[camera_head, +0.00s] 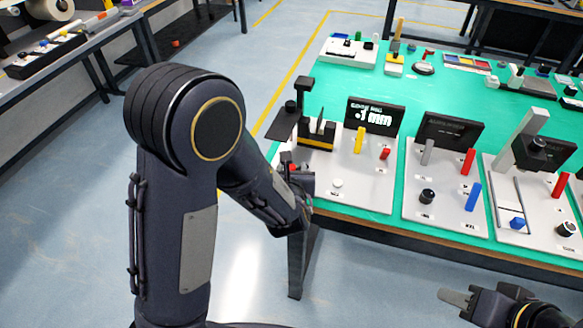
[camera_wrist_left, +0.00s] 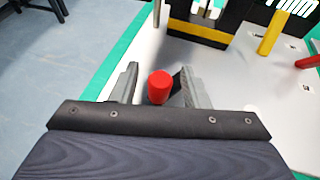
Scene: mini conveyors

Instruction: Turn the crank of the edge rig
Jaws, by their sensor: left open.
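The edge rig is the leftmost pale board (camera_head: 365,190) on the green table, with a black-and-yellow block (camera_head: 317,135), a lit display (camera_head: 375,115) and yellow and red levers. In the left wrist view, a red cylindrical knob (camera_wrist_left: 160,86), apparently the crank's handle, stands at the board's edge. My left gripper (camera_wrist_left: 160,80) is open, with one finger on each side of the knob and a visible gap on the left. In the head view this gripper (camera_head: 299,183) is at the board's left edge, largely hiding the crank. My right gripper (camera_head: 456,298) is low at the right, away from the rig.
Further boards with levers and knobs (camera_head: 440,195) stand to the right on the green table (camera_head: 310,90). A dark post with a plate (camera_head: 302,92) rises at the table's left corner, close to my left arm. Floor (camera_head: 60,230) is free left of the table.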

